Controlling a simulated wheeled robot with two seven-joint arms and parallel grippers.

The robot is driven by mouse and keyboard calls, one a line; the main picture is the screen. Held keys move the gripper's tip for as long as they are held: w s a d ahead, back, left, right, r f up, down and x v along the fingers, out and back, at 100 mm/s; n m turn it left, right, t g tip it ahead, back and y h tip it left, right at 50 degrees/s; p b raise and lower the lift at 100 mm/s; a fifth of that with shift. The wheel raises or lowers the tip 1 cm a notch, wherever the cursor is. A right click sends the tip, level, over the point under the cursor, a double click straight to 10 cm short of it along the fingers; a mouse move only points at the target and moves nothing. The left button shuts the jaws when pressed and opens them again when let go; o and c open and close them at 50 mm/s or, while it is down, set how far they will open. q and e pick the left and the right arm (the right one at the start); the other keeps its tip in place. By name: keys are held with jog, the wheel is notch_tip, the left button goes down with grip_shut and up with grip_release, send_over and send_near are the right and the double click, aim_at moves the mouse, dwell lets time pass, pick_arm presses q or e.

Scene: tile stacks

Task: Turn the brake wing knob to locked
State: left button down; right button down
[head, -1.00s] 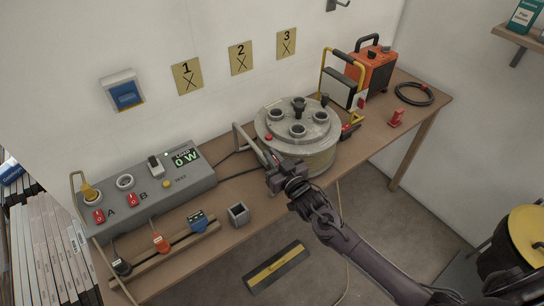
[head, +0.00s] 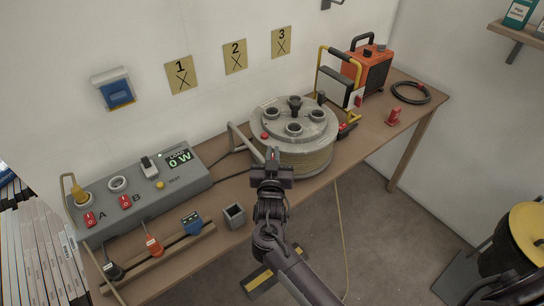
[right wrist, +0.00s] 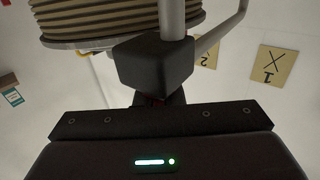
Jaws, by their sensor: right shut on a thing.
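The cable drum (head: 294,134), a grey-topped reel with pale cable, stands on the bench in the head view. Its grey tube frame (head: 240,140) ends at the front left side. My right gripper (head: 272,163) is at that front side, shut on the brake wing knob, of which only a little red (head: 273,153) shows. In the right wrist view a black block (right wrist: 150,65) on the tube sits just beyond my gripper body (right wrist: 160,125), with a trace of red between them. The knob's wings and any lock mark are hidden. My left gripper is out of view.
A grey control box (head: 140,190) with a 0 W display stands left on the bench. A small grey open cup (head: 235,215) is left of my right arm. An orange heater (head: 368,66) and a black coil (head: 411,93) are to the right.

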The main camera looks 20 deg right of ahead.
jog(key=shift+f+h, duration=0.1)
jog(key=shift+h, duration=0.2)
jog(key=c, duration=1.5)
grip_release()
jog(key=shift+c, duration=0.2)
jog(key=b+v, duration=0.2)
jog(key=v, duration=0.6)
jog(key=shift+w, duration=0.1)
